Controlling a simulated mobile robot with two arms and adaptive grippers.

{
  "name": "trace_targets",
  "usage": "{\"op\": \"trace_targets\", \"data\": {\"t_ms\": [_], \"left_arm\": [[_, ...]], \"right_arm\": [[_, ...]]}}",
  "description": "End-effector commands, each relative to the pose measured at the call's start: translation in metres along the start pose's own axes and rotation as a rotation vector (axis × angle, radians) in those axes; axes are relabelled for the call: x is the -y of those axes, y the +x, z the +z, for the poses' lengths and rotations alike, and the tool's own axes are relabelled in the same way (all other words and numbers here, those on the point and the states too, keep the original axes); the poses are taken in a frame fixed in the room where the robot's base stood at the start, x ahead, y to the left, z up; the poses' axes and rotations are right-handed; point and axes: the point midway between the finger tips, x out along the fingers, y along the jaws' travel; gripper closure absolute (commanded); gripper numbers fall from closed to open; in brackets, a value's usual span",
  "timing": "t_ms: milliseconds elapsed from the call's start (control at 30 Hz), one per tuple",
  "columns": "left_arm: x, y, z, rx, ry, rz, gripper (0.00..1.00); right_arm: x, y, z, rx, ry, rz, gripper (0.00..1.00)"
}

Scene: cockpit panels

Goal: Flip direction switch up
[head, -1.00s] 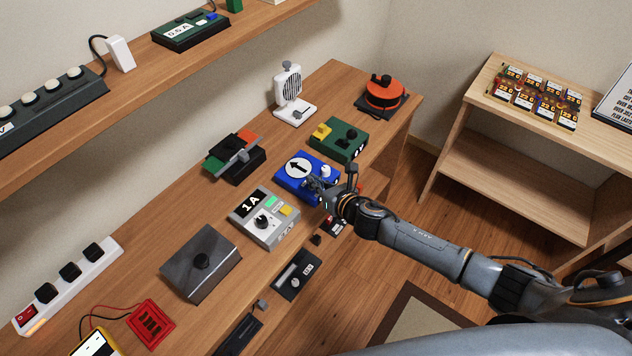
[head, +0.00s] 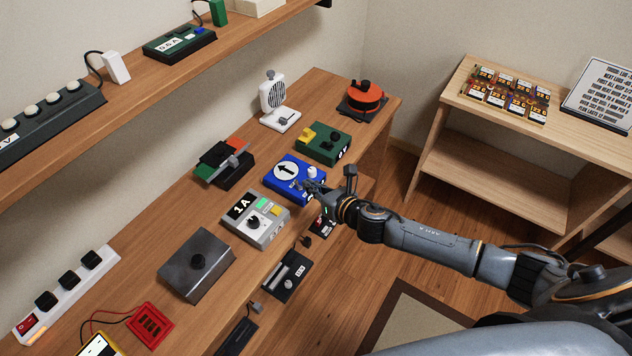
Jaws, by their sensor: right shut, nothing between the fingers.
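The blue box (head: 285,186) on the wooden bench has a white disc with a black arrow (head: 286,170) pointing left. A white knob-like switch (head: 311,173) stands on its right part. I cannot tell which way the switch is set. My right gripper (head: 310,186) is shut and empty at the right front edge of the blue box, just below the white switch. I cannot tell whether it touches the box. My left gripper is not in view.
A grey box marked 1A (head: 256,218) sits to the left and nearer. A green box (head: 323,143) sits behind the blue one.

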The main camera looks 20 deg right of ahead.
Motion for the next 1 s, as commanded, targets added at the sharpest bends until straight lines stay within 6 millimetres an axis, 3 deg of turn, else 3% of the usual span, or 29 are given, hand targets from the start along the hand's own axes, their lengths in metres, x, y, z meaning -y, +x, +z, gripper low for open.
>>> {"op": "trace_targets", "data": {"t_ms": [67,300,367,700,1000], "left_arm": [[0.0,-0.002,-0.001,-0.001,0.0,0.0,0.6],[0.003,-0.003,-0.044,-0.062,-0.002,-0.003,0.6],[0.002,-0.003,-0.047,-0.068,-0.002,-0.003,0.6],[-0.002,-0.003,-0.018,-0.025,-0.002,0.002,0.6],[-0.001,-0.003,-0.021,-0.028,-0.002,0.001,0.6]], "right_arm": [[-0.004,-0.011,0.011,0.001,-0.004,0.002,1.0],[-0.013,-0.037,0.032,0.002,-0.003,0.001,1.0],[-0.014,-0.041,0.035,0.001,-0.002,0.0,1.0],[-0.016,-0.047,0.039,0.0,0.0,-0.001,1.0],[-0.016,-0.047,0.039,0.0,0.0,0.0,1.0]]}}
